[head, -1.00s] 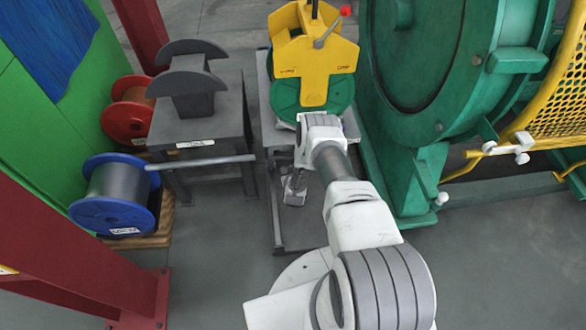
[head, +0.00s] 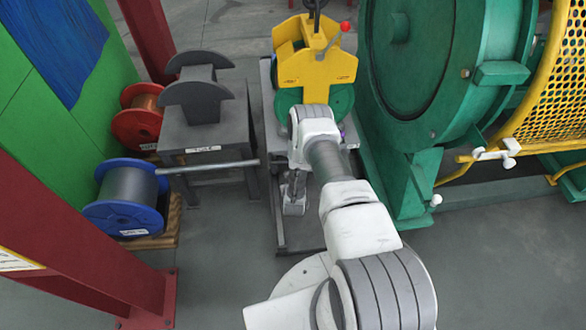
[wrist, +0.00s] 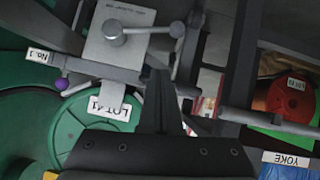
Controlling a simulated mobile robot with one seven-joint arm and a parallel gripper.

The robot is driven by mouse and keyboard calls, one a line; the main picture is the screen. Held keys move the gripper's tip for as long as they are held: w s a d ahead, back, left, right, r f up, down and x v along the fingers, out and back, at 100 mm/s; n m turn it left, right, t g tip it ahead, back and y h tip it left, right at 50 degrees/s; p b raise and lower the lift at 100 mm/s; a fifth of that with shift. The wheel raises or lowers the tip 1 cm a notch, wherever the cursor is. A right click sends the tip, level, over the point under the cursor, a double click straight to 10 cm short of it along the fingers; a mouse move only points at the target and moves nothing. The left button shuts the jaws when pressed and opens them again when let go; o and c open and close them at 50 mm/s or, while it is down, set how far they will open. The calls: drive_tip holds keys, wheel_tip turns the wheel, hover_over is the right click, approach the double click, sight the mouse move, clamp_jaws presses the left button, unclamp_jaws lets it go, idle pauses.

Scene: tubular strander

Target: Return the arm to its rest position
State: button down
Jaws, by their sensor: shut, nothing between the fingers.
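My arm reaches forward from the bottom of the head view, over a low rack (head: 282,240). Its wrist is bent downward in front of a green reel (head: 340,100) and the yellow lifting frame (head: 317,68) above that reel. In the wrist view my gripper (wrist: 158,82) is dark, shut and empty. Its fingers show over the rack, beside the green reel (wrist: 50,125) with a "LOT 41" label. A light metal plate with a round knob (wrist: 115,35) lies beyond the fingertips; I cannot tell any contact.
A large green machine (head: 405,60) with a yellow mesh guard (head: 550,90) stands close at right. At left are a grey stand (head: 205,125), a blue-flanged spool (head: 125,200), a red spool (head: 138,125) and a red column (head: 80,240). Floor between column and rack is clear.

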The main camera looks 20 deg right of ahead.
drive_tip(key=shift+p+v, duration=0.3)
drive_tip(key=shift+v, duration=1.15)
drive_tip(key=w+a+r+y, duration=0.1)
drive_tip(key=w+r, duration=0.2)
drive_tip(key=r, duration=0.7)
drive_tip(key=w+a+r+n+g+y, duration=0.1)
drive_tip(key=w+r, duration=0.3)
drive_tip(key=r, duration=0.5)
drive_tip(key=w+a+r+y, duration=0.1)
drive_tip(key=w+r, duration=0.2)
drive_tip(key=r, duration=0.7)
drive_tip(key=s+a+r+g, duration=0.1)
drive_tip(key=s+a+r, duration=0.1)
drive_tip(key=s+r, duration=0.85)
drive_tip(key=s+a+r+g, duration=0.15)
drive_tip(key=s+r, duration=0.45)
drive_tip(key=r, duration=0.9)
drive_tip(key=s+r+g, duration=0.1)
drive_tip(key=s+r, duration=0.2)
drive_tip(key=s, duration=0.8)
drive_tip(key=s+r+g, duration=0.1)
drive_tip(key=s+r, duration=0.2)
drive_tip(key=s, duration=0.8)
wheel_tip(320, 180, up, 22)
drive_tip(key=p, duration=2.2)
drive_tip(key=shift+s, duration=0.25)
